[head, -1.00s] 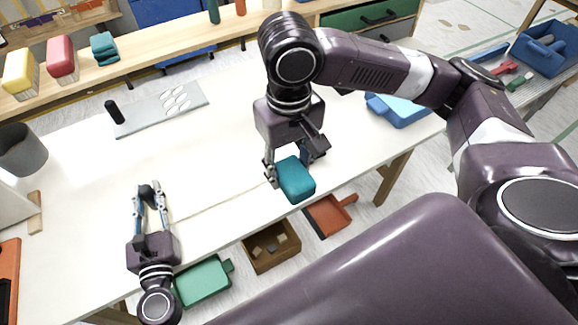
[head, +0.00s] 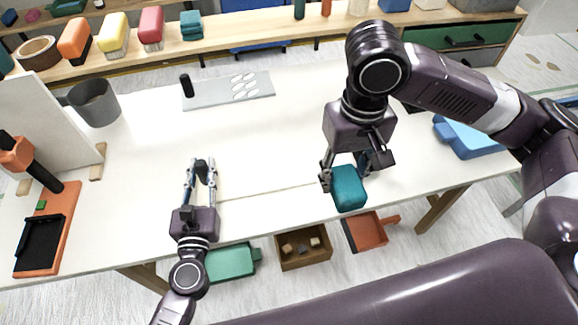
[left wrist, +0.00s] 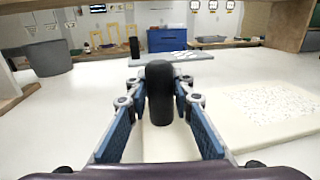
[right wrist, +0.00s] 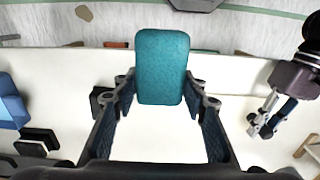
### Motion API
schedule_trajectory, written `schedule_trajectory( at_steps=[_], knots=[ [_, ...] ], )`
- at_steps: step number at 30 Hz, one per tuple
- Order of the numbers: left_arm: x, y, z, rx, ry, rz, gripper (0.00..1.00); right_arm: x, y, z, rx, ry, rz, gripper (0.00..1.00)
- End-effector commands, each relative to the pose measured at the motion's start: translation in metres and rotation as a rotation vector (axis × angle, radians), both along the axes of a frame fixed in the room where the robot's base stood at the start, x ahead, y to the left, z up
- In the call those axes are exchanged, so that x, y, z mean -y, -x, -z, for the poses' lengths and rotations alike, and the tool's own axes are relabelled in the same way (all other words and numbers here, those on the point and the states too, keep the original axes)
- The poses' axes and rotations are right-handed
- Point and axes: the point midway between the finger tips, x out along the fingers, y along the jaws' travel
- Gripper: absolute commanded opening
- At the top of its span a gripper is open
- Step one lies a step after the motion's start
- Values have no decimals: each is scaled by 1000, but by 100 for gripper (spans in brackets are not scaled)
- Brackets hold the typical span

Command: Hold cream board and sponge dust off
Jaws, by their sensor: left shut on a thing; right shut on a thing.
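The cream board (left wrist: 265,110) lies flat on the white table and shows as a speckled patch in the left wrist view. In the head view it barely stands out from the tabletop. My left gripper (head: 201,172) is shut on a black upright handle (left wrist: 159,92), with a cream strip below it. Whether the handle joins the speckled patch is hidden. My right gripper (head: 346,175) is shut on the teal sponge (head: 349,190) at the table's front edge. The sponge also shows between the fingers in the right wrist view (right wrist: 162,65). Its contact with anything below is unclear.
A grey plate (head: 210,98) with a black handle and white ovals lies behind. A grey mug (head: 95,103) stands left. Below the front edge are a green bin (head: 230,262), a brown box (head: 303,262) and an orange dustpan (head: 364,233). A blue tray (head: 470,138) is at right.

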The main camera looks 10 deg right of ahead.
Motion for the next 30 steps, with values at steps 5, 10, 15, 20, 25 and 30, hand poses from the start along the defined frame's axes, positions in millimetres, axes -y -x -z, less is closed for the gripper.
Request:
schedule_trajectory(
  at_steps=[5, 10, 15, 20, 25, 30],
  knots=[
    [0, 1, 4, -7, -1, 2, 0, 0, 0, 0, 0, 0, 0, 20],
    [0, 1, 5, -8, -1, 2, 0, 0, 0, 0, 0, 0, 0, 30],
    [0, 2, 5, -9, -3, 2, 0, 0, 0, 0, 0, 0, 0, 14],
    [1, 2, 5, -10, -3, 2, 0, 0, 0, 0, 0, 0, 0, 14],
    [1, 2, 6, -10, -3, 3, 0, -11, -14, 1, 0, -2, 13, 14],
    [1, 2, 6, -11, -3, 3, 0, -44, -54, 6, 0, -3, 55, 14]
  ],
)
